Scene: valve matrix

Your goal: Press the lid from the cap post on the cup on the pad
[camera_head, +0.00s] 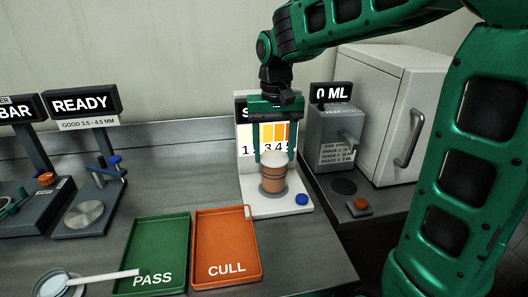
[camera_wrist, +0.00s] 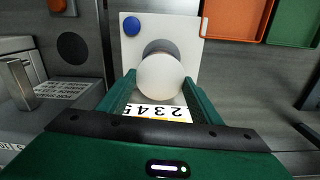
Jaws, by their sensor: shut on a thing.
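The brown ribbed cup (camera_head: 272,178) stands upright on a dark round pad on the white stand (camera_head: 250,208). The white lid (camera_head: 273,158) is at the top of the cup. My gripper (camera_head: 274,157) comes down from above, with its two green fingers on either side of the lid and shut on it. In the wrist view the round white lid (camera_wrist: 160,75) sits between the fingertips, in front of the grey round pad (camera_wrist: 161,46), and hides the cup. I cannot tell whether the lid is fully seated. I cannot make out the cap post.
A blue button (camera_head: 302,199) is on the stand's front right. A grey dispenser (camera_head: 335,140) and white cabinet (camera_head: 385,110) stand to the right. A green PASS tray (camera_head: 155,250) and orange CULL tray (camera_head: 226,245) lie front left. The READY gauge (camera_head: 85,215) is farther left.

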